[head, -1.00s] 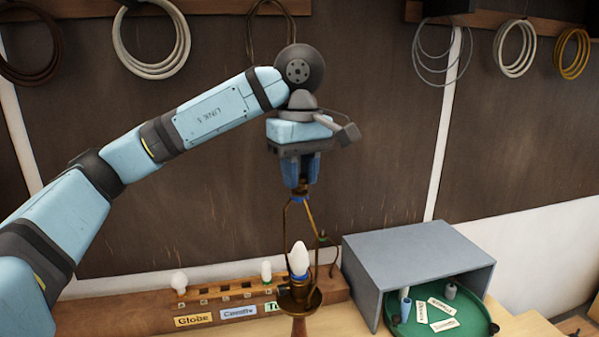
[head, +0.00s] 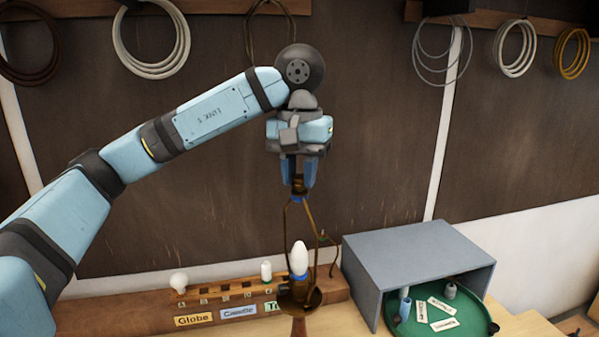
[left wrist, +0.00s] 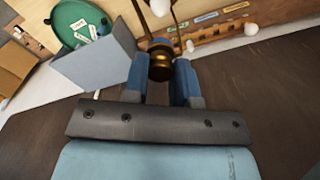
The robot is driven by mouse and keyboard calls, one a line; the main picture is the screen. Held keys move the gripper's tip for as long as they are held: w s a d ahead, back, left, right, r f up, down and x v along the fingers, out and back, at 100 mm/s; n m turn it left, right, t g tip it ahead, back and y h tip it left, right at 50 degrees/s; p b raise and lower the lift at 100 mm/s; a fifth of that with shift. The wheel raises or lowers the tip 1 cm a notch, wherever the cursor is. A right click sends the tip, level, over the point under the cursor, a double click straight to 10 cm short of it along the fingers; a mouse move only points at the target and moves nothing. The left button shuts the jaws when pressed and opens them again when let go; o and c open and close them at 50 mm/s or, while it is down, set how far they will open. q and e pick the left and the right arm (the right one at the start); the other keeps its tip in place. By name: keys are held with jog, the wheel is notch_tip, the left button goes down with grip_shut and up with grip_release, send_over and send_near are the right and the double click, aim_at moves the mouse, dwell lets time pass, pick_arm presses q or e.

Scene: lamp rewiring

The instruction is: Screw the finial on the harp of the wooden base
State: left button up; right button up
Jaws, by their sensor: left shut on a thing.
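The lamp's wooden base (head: 299,327) shows only at its top, at the bottom edge of the head view. A brass harp (head: 288,222) rises from it around a white bulb (head: 299,258). My left gripper (head: 299,187) points straight down at the top of the harp. Its blue fingers are shut on a brass finial, which shows between them in the left wrist view (left wrist: 161,66). The finial appears to meet the harp's top; whether its thread is engaged is hidden. My right gripper is in neither view.
A grey box (head: 410,250) stands right of the lamp, with a green round tray (head: 470,322) of labels at its opening. A wooden bulb rack (head: 130,312) with labels is behind the lamp on the left. Cable coils (head: 152,40) hang on the wall.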

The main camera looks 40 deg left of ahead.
pick_arm(q)
jog(key=m, duration=0.3)
jog(key=shift+m, duration=0.4)
jog(key=o, duration=1)
jog(key=shift+r, duration=6.9)
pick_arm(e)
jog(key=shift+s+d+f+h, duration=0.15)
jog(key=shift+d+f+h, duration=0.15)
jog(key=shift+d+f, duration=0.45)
pick_arm(q)
jog(key=shift+f, duration=0.1)
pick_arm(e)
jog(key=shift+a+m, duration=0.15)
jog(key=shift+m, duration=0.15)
